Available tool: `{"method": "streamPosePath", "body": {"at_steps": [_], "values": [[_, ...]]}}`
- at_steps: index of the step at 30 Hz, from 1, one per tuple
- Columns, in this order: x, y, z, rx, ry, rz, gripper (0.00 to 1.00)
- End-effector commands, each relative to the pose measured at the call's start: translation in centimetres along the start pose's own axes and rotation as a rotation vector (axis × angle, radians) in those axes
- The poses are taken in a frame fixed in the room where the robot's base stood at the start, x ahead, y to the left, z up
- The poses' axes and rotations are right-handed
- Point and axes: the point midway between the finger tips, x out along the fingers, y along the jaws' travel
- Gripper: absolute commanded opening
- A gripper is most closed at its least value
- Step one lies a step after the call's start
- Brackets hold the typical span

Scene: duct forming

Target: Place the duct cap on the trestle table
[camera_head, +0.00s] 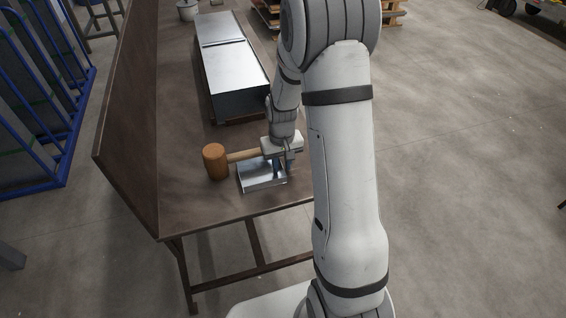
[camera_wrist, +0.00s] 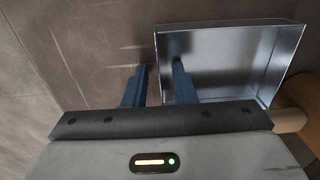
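The duct cap (camera_head: 262,184) looks like a shallow, shiny open metal tray. It rests on the brown table (camera_head: 190,215) near its front edge. In the wrist view the duct cap (camera_wrist: 225,62) opens toward the camera. My gripper (camera_head: 283,168) is low over the cap's right side in the head view. In the wrist view the two dark blue fingers of my gripper (camera_wrist: 159,68) stand apart, one outside the cap's side wall and one inside it. I see a gap beside the wall, so it does not look clamped. The arm partly hides the cap's right end.
Long sheet-metal ducts (camera_head: 233,72) lie farther back on the table. A raised brown board (camera_head: 135,110) borders the left side. A blue rack (camera_head: 45,100) stands beyond it.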

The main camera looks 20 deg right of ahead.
Motion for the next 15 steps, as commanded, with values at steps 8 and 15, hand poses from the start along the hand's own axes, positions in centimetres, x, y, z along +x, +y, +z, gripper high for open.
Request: {"method": "streamPosePath", "body": {"at_steps": [8,15], "values": [[-2.5,0.0,-0.1,0.0,0.005,0.0,0.24],[-7.8,0.0,-0.1,-0.001,0.005,0.0,0.24]]}}
